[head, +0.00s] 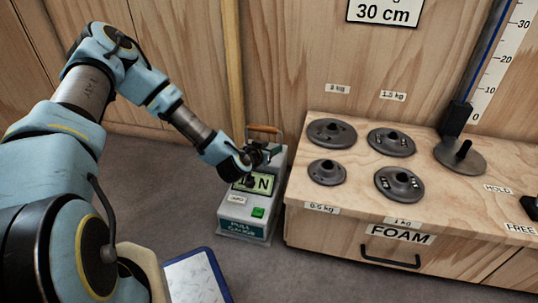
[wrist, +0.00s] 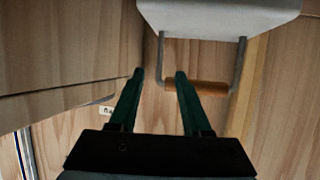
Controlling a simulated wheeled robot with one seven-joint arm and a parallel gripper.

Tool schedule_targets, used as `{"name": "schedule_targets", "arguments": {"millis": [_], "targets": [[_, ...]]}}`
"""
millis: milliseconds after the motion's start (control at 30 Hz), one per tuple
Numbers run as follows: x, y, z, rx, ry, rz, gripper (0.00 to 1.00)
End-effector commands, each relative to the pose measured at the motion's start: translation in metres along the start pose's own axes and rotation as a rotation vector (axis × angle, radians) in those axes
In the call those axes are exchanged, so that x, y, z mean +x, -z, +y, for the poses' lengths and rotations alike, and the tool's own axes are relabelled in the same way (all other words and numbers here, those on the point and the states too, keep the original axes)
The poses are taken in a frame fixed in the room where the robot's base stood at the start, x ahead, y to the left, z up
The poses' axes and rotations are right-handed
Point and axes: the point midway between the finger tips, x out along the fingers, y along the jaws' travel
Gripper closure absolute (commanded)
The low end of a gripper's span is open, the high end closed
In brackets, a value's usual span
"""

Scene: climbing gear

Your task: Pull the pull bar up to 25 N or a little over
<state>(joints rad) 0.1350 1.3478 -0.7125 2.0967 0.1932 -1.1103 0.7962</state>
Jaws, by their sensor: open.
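The pull gauge (head: 281,170) is a grey box on the floor, left of the wooden bench, with a green button and a "PULL GAUGE" label. Its pull bar (head: 264,129) is an orange-brown wooden grip at the top, just beyond my gripper (head: 262,153). My gripper hides part of the display (head: 264,184); an "N" shows, but I cannot read the number. In the wrist view the pull bar (wrist: 208,88) hangs between two metal side rods. My gripper (wrist: 159,74) is open and empty there; its right finger overlaps the bar's left part, and its left finger is clear of it.
The wooden bench (head: 300,218) on the right carries several dark weight discs (head: 390,142) and a measuring post (head: 495,65). A blue-edged white panel (head: 197,280) lies at the front. The wooden wall (head: 290,60) stands close behind the gauge. Grey floor is free to the left.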

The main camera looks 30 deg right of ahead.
Motion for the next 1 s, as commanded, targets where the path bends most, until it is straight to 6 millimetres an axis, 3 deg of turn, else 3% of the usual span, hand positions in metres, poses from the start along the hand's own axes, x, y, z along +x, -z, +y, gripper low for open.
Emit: {"name": "schedule_targets", "arguments": {"millis": [300,500,967,1000], "targets": [[0.057,-0.004,0.0,-0.001,0.0,0.0,0.52],[0.083,-0.003,0.0,-0.001,-0.001,-0.001,0.52],[0.094,-0.001,0.0,-0.001,-0.001,-0.002,0.52],[0.094,-0.001,0.0,-0.001,-0.001,-0.002,0.55]]}}
